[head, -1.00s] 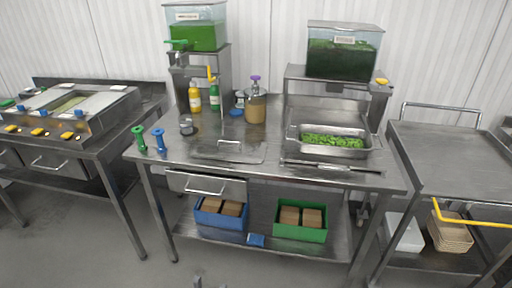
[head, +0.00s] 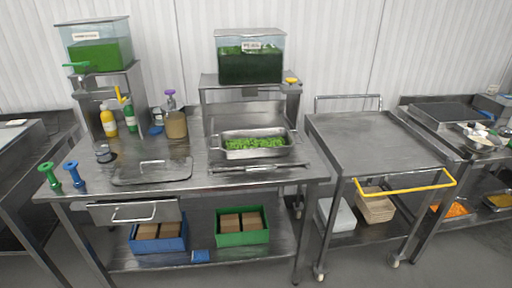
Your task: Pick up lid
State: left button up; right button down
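A flat grey metal lid (head: 132,174) with a raised handle (head: 152,163) lies on the steel worktable (head: 205,187), left of its middle. To its right stands an open steel pan (head: 282,153) holding green food pieces. Neither of my grippers shows in the head view.
A long metal tool (head: 255,167) lies in front of the pan. Blue (head: 71,172) and green (head: 50,178) handled items stand at the front left. Bottles and a jar (head: 176,124) stand behind the lid. A cart with a yellow handle (head: 405,190) is at the right.

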aim_at(180, 167)
jog(key=i+j, duration=0.15)
jog(key=i, duration=0.25)
jog(key=i+j+u, duration=0.1)
jog(key=i, duration=0.35)
